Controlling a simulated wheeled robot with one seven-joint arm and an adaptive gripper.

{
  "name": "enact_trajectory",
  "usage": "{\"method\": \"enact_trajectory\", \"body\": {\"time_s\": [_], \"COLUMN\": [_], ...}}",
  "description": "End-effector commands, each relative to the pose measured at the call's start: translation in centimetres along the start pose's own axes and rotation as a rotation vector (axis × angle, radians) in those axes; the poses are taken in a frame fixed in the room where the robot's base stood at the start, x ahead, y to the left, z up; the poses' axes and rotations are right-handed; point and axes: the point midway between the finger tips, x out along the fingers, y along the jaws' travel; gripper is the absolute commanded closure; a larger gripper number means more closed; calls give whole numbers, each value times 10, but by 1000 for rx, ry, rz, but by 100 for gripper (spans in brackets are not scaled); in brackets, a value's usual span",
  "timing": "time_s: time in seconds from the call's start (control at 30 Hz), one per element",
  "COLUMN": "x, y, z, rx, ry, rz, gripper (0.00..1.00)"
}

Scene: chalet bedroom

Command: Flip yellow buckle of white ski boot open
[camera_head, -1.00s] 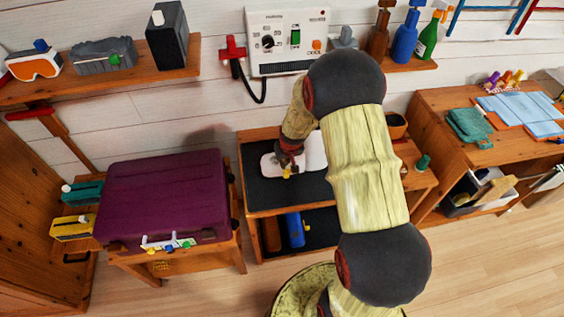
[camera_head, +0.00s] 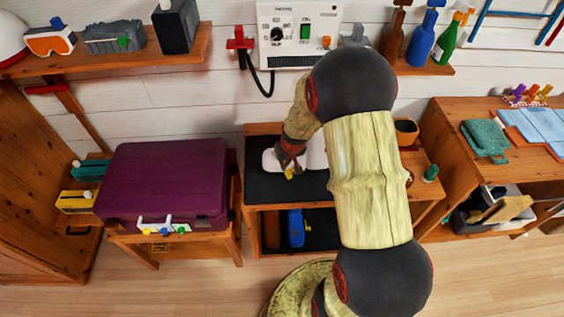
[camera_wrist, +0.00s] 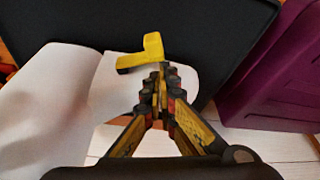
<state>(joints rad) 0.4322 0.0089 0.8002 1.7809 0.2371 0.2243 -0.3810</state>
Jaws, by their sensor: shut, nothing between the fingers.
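The white ski boot (camera_head: 268,160) is on the dark top of the wooden bench, largely hidden behind my arm in the head view. In the wrist view the white boot (camera_wrist: 45,105) fills the left side. Its yellow buckle (camera_wrist: 141,54) is an L-shaped piece just beyond my fingertips, with one part sticking up. The buckle (camera_head: 289,174) shows as a small yellow spot in the head view. My gripper (camera_wrist: 160,75) is shut and empty, its tips right at the buckle's near edge. I cannot tell whether they touch it.
A purple suitcase (camera_head: 165,180) stands on a wooden stand left of the bench (camera_head: 262,202). A blue item (camera_head: 295,228) lies on the bench's lower shelf. A small pot (camera_head: 406,132) and a green item (camera_head: 430,173) are at the bench's right.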

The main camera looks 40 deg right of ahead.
Motion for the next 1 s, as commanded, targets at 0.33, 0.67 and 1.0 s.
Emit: {"method": "enact_trajectory", "body": {"time_s": [0.33, 0.67, 1.0], "x": [-3, -4, -6], "y": [0, 0, -3], "z": [13, 14, 16], "rx": [0, 0, 0], "ry": [-2, -1, 0], "rz": [0, 0, 0], "gripper": [100, 100, 100]}}
